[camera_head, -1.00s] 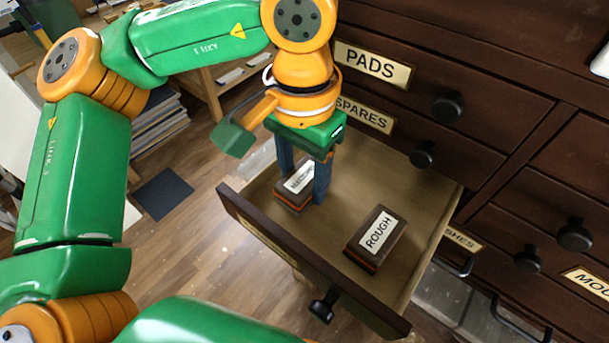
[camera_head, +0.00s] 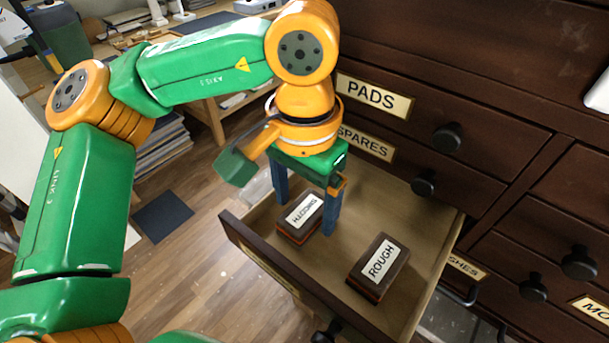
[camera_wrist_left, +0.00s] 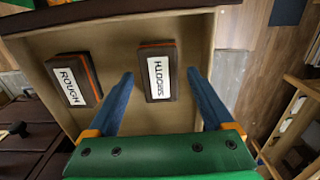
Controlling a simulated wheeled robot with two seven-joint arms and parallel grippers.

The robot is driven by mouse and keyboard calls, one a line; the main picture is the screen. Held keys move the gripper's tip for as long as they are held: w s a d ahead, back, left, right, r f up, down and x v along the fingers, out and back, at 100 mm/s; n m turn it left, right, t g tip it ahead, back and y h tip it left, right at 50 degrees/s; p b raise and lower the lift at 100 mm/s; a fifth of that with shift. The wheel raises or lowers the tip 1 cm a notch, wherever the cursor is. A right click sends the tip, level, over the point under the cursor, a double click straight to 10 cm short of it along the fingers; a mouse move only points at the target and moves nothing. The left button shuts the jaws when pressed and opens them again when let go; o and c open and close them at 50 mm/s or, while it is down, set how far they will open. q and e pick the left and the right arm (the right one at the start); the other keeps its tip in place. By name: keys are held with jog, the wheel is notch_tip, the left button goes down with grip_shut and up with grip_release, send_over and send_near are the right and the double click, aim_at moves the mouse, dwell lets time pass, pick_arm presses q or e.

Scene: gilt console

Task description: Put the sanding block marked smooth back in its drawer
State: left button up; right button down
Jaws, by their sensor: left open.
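The sanding block marked SMOOTH (camera_head: 299,218) is a dark block with an orange-red layer and a white label. It lies flat on the floor of the open drawer (camera_head: 432,235), towards its left end. My left gripper (camera_head: 306,213) points down over it, open, with its blue fingers on either side and clear of it. In the left wrist view the smooth block (camera_wrist_left: 158,72) lies between the open fingers (camera_wrist_left: 164,80), with gaps on both sides. My right gripper is not in view.
A similar block marked ROUGH (camera_head: 379,266) lies in the same drawer, to the right. The drawer front carries a brass label plate too oblique to read. Closed drawers labelled PADS (camera_head: 373,95) and SPARES (camera_head: 366,143) are above. Drawer floor between the blocks is clear.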

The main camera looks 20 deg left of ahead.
aim_at(305, 211)
pick_arm(q)
notch_tip(305, 211, up, 11)
jog(key=p, duration=0.2)
jog(key=shift+f+p, duration=0.15)
jog(key=shift+p, duration=0.2)
